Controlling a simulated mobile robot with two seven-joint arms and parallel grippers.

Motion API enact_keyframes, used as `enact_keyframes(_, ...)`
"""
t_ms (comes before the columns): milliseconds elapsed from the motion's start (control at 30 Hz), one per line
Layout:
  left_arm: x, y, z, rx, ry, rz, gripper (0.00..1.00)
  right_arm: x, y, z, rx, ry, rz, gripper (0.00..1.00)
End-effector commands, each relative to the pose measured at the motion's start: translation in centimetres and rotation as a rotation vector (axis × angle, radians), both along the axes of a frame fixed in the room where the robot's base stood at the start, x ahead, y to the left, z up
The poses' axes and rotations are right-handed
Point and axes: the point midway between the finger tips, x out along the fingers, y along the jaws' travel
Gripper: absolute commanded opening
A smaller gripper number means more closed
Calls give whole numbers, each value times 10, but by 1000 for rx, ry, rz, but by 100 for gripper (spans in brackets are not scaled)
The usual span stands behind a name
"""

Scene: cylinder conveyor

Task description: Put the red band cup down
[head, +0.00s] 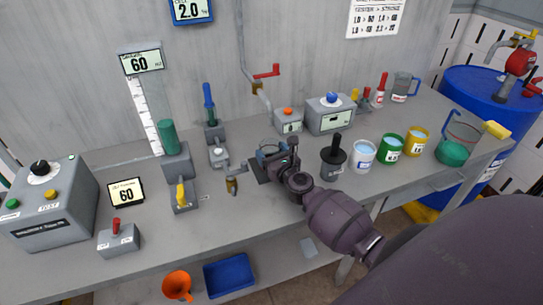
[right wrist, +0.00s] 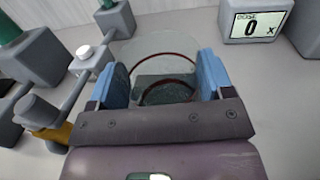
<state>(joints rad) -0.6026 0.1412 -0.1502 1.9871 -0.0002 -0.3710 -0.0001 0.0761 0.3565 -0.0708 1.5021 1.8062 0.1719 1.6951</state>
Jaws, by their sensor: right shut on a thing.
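The red band cup (right wrist: 155,47) is clear, with a thin red ring around it, and stands between the blue finger pads in the right wrist view. My right gripper (right wrist: 165,78) is shut on it from both sides. In the head view my right gripper (head: 276,157) is over the middle of the bench, and the cup (head: 267,150) is partly hidden by its fingers. The cup looks upright. A dark plate (head: 257,172) shows beside and under the gripper; I cannot tell whether the cup touches it. My left gripper is not in view.
A small valve (head: 231,184) and grey post (head: 217,155) stand close left of the gripper. A dark pot (head: 333,160) and white can (head: 361,155) stand to its right. The bench front (head: 245,213) is clear.

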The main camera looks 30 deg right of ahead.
Motion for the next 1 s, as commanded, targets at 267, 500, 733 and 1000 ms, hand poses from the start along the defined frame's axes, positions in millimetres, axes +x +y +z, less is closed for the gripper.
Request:
enact_keyframes(267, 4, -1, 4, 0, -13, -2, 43, 0, 0, 0, 0, -2, 0, 31)
enact_keyframes(500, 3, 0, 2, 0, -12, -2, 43, 0, 0, -2, -1, -2, 0, 92)
enact_keyframes(733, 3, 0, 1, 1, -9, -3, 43, 0, 0, -2, -1, -2, 1, 100)
enact_keyframes(1000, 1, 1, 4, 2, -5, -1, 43, -6, 1, 2, 0, 0, 0, 100)
